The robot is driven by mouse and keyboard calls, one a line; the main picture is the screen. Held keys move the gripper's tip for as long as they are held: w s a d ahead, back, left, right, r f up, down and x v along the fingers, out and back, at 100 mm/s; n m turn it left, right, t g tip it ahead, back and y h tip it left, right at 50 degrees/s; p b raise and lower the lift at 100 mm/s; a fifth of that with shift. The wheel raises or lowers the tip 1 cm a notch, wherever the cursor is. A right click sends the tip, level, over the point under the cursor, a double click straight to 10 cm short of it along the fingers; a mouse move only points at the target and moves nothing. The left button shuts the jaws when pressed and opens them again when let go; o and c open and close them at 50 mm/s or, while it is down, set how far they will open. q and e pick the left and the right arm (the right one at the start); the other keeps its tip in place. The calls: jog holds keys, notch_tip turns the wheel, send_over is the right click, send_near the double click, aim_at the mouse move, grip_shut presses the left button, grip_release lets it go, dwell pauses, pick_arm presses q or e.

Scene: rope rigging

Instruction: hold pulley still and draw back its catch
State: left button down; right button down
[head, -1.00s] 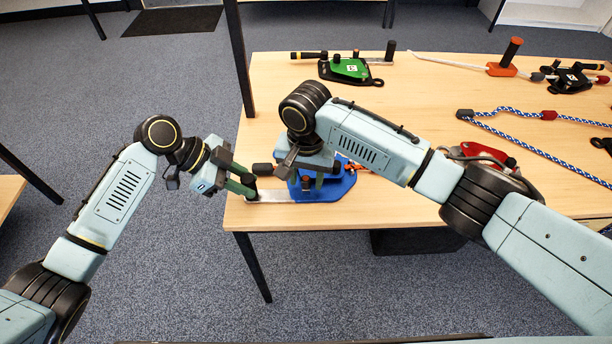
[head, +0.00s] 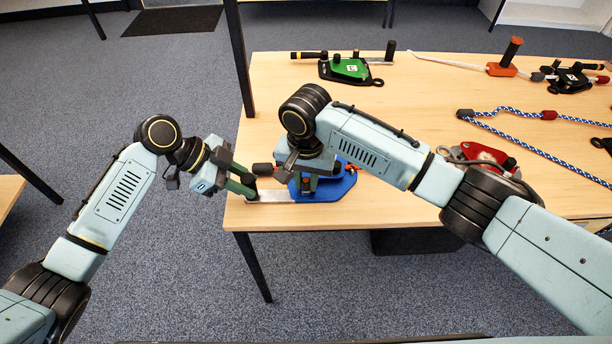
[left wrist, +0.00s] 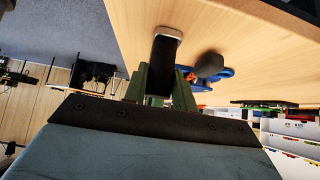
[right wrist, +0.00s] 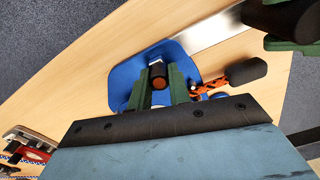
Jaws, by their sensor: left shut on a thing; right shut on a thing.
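The blue pulley (head: 340,186) lies flat at the table's near left corner. A metal strip (head: 275,196) sticks out from its left side, with a black post at the outer end. My left gripper (head: 247,183) is shut on that black post (left wrist: 164,55). My right gripper (head: 303,186) is shut on a short dark knob with a copper-coloured top (right wrist: 158,80), standing on the blue plate. A black handle (right wrist: 247,72) and an orange-and-black piece (right wrist: 211,88) show beside the plate. My right wrist hides part of the pulley in the head view.
A green pulley (head: 350,68) lies at the table's back left. A red device (head: 487,157) lies right of my right forearm. A blue-and-white rope (head: 540,150) and an orange-based tool (head: 505,68) lie further right. The middle of the table (head: 430,100) is clear.

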jog(key=shift+s, duration=0.85)
jog(key=c, duration=1.3)
grip_release()
jog(key=shift+r, duration=0.1)
notch_tip(320, 180, up, 12)
